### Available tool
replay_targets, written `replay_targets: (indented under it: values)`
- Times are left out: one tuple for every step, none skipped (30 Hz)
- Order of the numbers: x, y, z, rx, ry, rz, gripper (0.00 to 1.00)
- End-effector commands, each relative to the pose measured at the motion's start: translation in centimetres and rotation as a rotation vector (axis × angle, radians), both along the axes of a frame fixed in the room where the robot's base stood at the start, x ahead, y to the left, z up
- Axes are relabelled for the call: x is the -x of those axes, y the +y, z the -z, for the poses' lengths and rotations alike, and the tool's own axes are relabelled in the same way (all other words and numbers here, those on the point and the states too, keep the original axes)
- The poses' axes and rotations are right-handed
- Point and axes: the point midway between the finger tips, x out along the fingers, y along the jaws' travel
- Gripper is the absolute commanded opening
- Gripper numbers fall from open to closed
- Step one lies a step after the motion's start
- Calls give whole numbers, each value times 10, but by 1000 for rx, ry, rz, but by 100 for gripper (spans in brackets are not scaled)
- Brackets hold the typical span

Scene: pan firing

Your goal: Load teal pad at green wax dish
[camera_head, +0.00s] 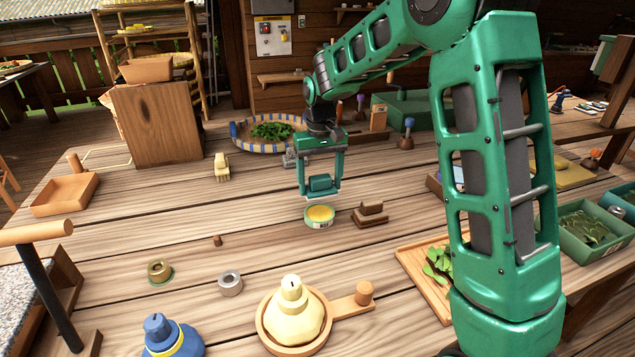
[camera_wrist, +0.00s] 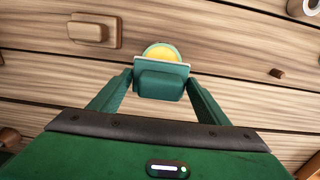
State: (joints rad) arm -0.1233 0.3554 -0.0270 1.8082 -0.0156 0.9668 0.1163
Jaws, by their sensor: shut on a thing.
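The teal pad (camera_head: 320,184) is between the fingers of my gripper (camera_head: 321,191), which is shut on it. In the wrist view the pad (camera_wrist: 161,82) sits between the two fingertips (camera_wrist: 160,84) with a paler plate edge at its far side. The green wax dish (camera_head: 319,217) is a low round green dish with yellow wax, standing on the wooden table just below the pad in the head view. In the wrist view the dish's yellow wax (camera_wrist: 162,51) shows just beyond the pad, partly hidden by it. I cannot tell whether pad and wax touch.
A brown wooden block with a handle (camera_head: 370,214) stands close right of the dish. A leaf basket (camera_head: 240,141) lies behind. Table left of the dish is mostly clear.

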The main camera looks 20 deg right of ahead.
Motion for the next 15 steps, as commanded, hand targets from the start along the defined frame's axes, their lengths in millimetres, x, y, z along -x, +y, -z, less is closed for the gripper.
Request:
replay_targets:
  values:
    - [0, 1, 0, 0, 0, -1, 52]
    - [0, 1, 0, 0, 0, -2, 52]
    - [0, 2, 0, 0, 0, -3, 52]
    - [0, 2, 0, 0, 0, -3, 52]
    - [0, 3, 0, 0, 0, -4, 52]
    - [0, 3, 1, 0, 0, -4, 52]
    - [0, 4, 2, 0, 0, -4, 52]
    - [0, 4, 3, 0, 1, -5, 52]
    - [0, 4, 5, 0, 1, -5, 52]
    - [0, 5, 7, 0, 2, -6, 52]
    - [0, 5, 9, 0, 2, -6, 52]
    - [0, 5, 13, 0, 2, -6, 52]
    - [0, 5, 15, 0, 2, -7, 52]
    - [0, 5, 18, 0, 2, -7, 52]
    - [0, 5, 22, 0, 2, -7, 52]
